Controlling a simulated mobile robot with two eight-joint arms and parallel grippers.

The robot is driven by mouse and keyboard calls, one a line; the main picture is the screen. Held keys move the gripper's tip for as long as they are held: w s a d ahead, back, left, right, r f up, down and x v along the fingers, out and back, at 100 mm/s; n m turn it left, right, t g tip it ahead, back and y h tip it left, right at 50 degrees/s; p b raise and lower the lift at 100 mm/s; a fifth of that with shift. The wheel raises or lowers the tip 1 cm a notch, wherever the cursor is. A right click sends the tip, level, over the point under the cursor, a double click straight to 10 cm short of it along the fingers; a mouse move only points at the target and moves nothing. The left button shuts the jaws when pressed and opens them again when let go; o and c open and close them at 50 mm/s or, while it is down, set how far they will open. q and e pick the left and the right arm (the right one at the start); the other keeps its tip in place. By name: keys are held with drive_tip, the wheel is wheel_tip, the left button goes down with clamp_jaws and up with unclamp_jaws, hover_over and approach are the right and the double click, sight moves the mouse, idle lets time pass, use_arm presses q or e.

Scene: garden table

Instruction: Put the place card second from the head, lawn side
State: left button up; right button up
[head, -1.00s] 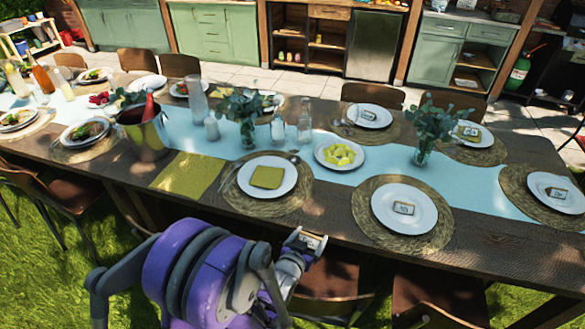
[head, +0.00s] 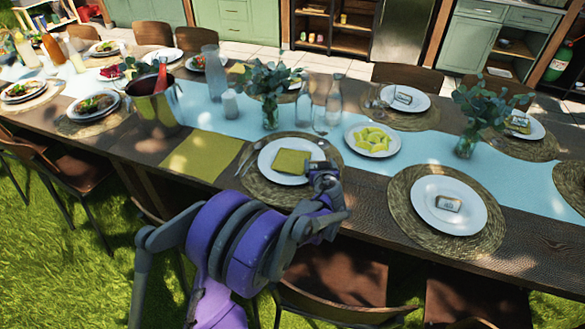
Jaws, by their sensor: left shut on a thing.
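My left gripper (head: 322,172) is shut at the right rim of a white plate (head: 268,168) on the lawn side. The place card in its jaws is hidden or too small to make out now. That plate lies on a round woven mat (head: 252,183) and bears a folded yellow-green napkin (head: 291,162); no card shows on it. To its right, another lawn-side plate (head: 425,212) bears a standing card (head: 448,204). Cards also show on a far-side plate (head: 403,98) and on a plate at the far right (head: 520,125). My right gripper is out of view.
A yellow-green cloth (head: 200,155) lies left of the plate. Chairs (head: 345,285) line the near edge.

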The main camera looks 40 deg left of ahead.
sight(292, 160)
use_arm(q)
drive_tip(key=a+r+n+g+y+b, duration=0.35)
drive_tip(key=a+r, duration=0.35)
drive_tip(key=a, duration=0.4)
drive_tip(key=shift+n+g, duration=0.35)
drive_tip(key=shift+n, duration=0.2)
drive_tip(key=f, duration=0.3)
drive_tip(key=f+b, duration=0.1)
drive_tip(key=f, duration=0.5)
drive_tip(key=shift+w+a+f, duration=0.2)
drive_tip(key=shift+w+a, duration=0.05)
drive_tip(key=shift+a, duration=0.1)
drive_tip(key=shift+f+b, duration=0.1)
drive_tip(key=shift+b, duration=0.2)
drive_tip(key=o, duration=1.1)
drive_tip(key=p+v, duration=0.1)
drive_tip(key=v, duration=1.1)
drive_tip(key=shift+s+r+p, duration=0.1)
drive_tip(key=shift+r+p, duration=0.15)
drive_tip(key=shift+p, duration=0.15)
